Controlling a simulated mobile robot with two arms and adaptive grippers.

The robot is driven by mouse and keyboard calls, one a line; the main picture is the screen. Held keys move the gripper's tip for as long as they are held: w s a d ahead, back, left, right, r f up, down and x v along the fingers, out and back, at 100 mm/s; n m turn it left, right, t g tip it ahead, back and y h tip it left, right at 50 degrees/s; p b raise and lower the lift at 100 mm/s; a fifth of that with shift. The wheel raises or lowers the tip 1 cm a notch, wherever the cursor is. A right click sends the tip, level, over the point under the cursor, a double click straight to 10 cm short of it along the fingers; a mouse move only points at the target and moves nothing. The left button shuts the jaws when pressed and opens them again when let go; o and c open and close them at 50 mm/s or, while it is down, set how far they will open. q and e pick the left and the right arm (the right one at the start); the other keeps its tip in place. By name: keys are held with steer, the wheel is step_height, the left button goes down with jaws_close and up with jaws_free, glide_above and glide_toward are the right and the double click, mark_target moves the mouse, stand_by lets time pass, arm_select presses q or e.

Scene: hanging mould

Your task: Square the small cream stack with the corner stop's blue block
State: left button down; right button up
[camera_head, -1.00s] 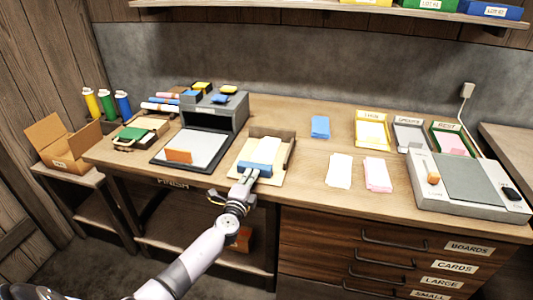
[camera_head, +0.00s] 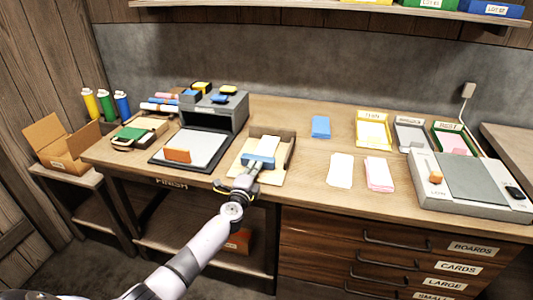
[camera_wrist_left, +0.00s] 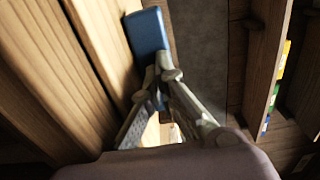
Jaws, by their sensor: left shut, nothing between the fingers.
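The corner stop (camera_head: 287,160) is a tan board with raised brown walls at its back and right, on the front part of the bench. The small cream stack (camera_head: 267,146) lies in it, partly hidden by the blue block (camera_head: 260,159) in front. My left gripper (camera_head: 253,166) is shut at the block's near side, with nothing held. In the left wrist view the fingertips (camera_wrist_left: 162,68) meet at the lower end of the blue block (camera_wrist_left: 148,32) and look to be touching it. How square the stack's edges are cannot be told. My right gripper is not in view.
A grey press-like unit (camera_head: 213,115) with a dark-edged plate stands left of the corner stop. White cards (camera_head: 340,170), pink cards (camera_head: 378,173) and a blue pile (camera_head: 320,126) lie to the right. Bare bench separates them from the corner stop.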

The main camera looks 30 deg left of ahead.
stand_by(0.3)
arm_select(q)
steer(key=shift+s+d+p, duration=0.1)
steer(key=shift+s+p, duration=0.2)
steer(key=shift+s, duration=0.15)
steer(key=p+v, duration=0.1)
steer(key=v, duration=0.3)
steer(key=shift+s, duration=0.1)
steer(key=v, duration=0.5)
steer(key=shift+s+d+p, duration=0.15)
steer(key=shift+s+p, duration=0.15)
steer(key=shift+s, duration=0.05)
